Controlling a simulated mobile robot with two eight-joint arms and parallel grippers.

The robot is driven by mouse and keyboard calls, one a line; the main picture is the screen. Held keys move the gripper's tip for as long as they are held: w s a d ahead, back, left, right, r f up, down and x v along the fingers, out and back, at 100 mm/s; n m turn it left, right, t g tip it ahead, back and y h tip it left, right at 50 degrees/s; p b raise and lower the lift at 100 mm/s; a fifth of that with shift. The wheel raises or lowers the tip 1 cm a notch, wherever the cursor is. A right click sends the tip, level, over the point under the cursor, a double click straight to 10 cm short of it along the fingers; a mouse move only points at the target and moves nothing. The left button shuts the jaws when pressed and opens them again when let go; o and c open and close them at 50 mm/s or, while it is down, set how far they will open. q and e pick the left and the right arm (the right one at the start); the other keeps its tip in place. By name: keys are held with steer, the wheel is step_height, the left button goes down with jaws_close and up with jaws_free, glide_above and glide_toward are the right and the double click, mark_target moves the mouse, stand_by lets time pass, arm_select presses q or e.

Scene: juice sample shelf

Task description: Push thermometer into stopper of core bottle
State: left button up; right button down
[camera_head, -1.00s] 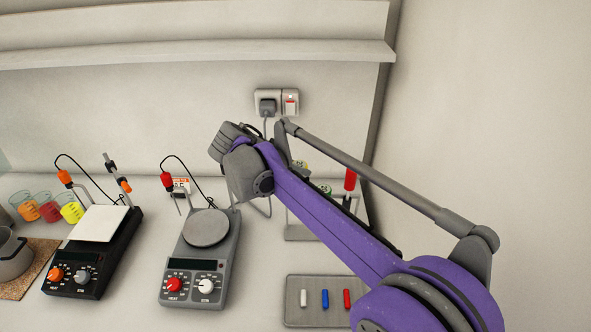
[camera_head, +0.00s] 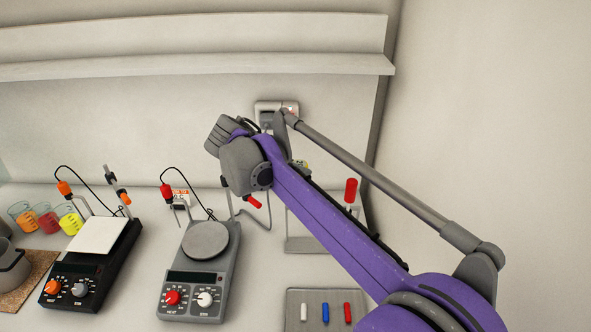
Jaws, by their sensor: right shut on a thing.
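My right arm comes in from the lower right, and my right gripper (camera_head: 245,172) hangs over the bench behind the grey stirrer. Its fingertips are hidden by my own wrist. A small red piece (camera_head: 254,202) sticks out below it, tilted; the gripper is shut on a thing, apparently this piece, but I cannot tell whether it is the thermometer. A red-topped object (camera_head: 351,190) stands at the rack, to the right of my arm. I cannot make out a bottle with a stopper; my arm covers much of that area. My left gripper is not in view.
A grey stirrer (camera_head: 200,276) and a black one with a white plate (camera_head: 98,236) stand on the bench. Beakers of coloured liquid (camera_head: 47,222) are at left. A grey tray (camera_head: 296,322) holds white, blue and red bars. A shelf (camera_head: 190,66) runs along the wall.

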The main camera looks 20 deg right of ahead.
steer(key=shift+r, duration=1.1)
